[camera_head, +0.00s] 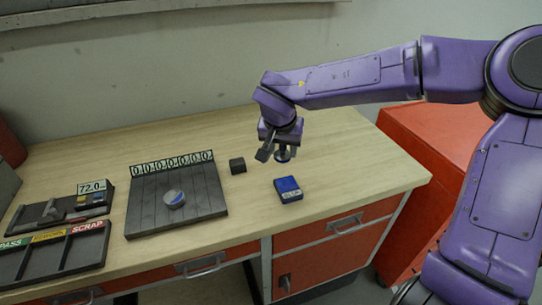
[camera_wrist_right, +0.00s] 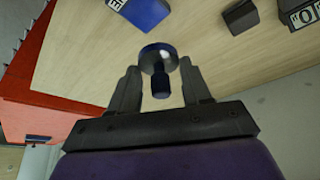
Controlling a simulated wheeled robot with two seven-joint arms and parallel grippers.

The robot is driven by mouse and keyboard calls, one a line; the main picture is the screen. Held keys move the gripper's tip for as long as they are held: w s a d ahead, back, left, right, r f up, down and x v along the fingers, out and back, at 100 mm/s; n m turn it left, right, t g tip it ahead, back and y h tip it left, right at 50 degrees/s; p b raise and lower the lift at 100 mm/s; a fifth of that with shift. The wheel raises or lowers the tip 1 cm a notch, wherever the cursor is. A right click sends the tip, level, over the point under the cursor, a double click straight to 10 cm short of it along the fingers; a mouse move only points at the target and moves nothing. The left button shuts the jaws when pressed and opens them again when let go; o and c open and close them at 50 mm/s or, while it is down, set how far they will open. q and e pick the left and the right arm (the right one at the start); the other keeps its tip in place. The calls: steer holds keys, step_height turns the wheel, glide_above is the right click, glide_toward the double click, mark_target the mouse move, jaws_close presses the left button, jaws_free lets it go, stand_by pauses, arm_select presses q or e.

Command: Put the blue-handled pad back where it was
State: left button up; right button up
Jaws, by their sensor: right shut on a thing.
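The blue-handled pad (camera_wrist_right: 158,58) is a round metallic disc on a short dark blue handle. It is between the fingers of my right gripper (camera_wrist_right: 161,84), which is shut on its handle. In the head view, the pad (camera_head: 283,155) hangs below my right gripper (camera_head: 279,147), above the wooden table and apart from it. A blue box (camera_head: 289,189) with a pale label on its front edge lies on the table nearer the front. The blue box also shows in the right wrist view (camera_wrist_right: 142,14). My left gripper is in neither view.
A small dark block (camera_head: 237,165) stands left of the gripper. A dark slatted board (camera_head: 145,210) with a row of zeros bears a round disc (camera_head: 174,199). A gauge showing 72.0 (camera_head: 92,187) and a sorting tray (camera_head: 50,262) are farther left. The table's right end (camera_head: 385,167) is clear.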

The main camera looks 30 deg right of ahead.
steer(key=w+d+f+p, duration=0.1)
steer(key=w+d+f, duration=0.1)
steer(key=w, duration=0.2)
steer(key=p, duration=0.2)
glide_above(276, 164)
step_height(276, 164, down, 6)
steer(key=shift+s+a, duration=0.1)
steer(key=shift+a, duration=0.05)
step_height(276, 164, down, 3)
steer(key=shift+f+p, duration=0.1)
steer(key=shift+p, duration=0.45)
steer(key=shift+f, duration=0.25)
steer(key=o, duration=0.9)
steer(key=b+v, duration=0.1)
steer(key=v, duration=1.1)
steer(key=shift+r+b, duration=0.1)
steer(key=shift+b, duration=0.3)
